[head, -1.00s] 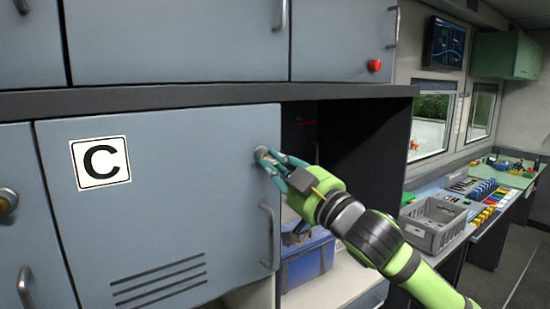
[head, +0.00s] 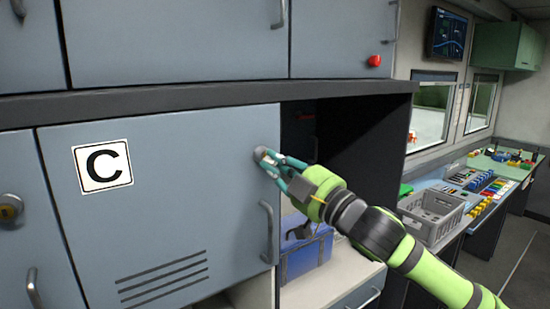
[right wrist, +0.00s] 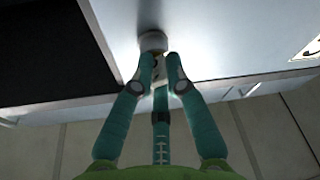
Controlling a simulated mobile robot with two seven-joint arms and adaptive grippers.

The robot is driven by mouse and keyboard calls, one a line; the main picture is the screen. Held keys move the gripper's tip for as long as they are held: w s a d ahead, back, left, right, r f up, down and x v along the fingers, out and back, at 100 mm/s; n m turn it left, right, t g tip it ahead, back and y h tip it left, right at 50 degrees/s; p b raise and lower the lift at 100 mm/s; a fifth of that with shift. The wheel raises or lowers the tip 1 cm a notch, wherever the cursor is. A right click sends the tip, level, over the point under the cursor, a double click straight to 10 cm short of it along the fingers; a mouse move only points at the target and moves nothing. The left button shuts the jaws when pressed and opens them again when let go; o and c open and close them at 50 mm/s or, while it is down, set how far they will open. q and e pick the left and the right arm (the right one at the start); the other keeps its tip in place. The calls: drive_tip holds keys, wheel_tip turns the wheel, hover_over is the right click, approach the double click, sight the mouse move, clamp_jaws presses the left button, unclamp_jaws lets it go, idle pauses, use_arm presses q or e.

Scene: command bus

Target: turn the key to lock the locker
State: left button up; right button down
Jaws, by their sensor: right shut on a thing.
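The grey-blue locker door (head: 160,225) carries a sign with the letter C (head: 102,165). A round lock (head: 260,153) sits near its upper right corner, above the door handle (head: 267,232). My right gripper (head: 268,161) is at this lock, its teal fingers shut on a small key. In the right wrist view the fingertips (right wrist: 160,70) close around the key (right wrist: 157,73) just in front of the lock's round face (right wrist: 153,41). The fingers hide most of the key, so its turn angle cannot be read. My left gripper is not in view.
Right of the door is an open dark compartment with a blue box (head: 308,258) on its white shelf. Another lock (head: 9,208) is on the door at far left. Upper cabinets (head: 175,40) overhang. A grey crate (head: 432,214) stands on the desk at right.

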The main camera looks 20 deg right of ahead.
drive_tip(key=shift+w+d+r+n+p, duration=0.1)
drive_tip(key=shift+d+r+n+p, duration=0.1)
drive_tip(key=shift+n+p, duration=0.4)
drive_tip(key=shift+d+n+g+y+p, duration=0.1)
drive_tip(key=shift+n+g+y+p, duration=0.25)
drive_tip(key=shift+n, duration=0.75)
drive_tip(key=shift+n+g+y+p, duration=0.15)
drive_tip(key=shift+n+g+p, duration=0.35)
drive_tip(key=shift+n, duration=0.6)
drive_tip(key=shift+r, duration=0.1)
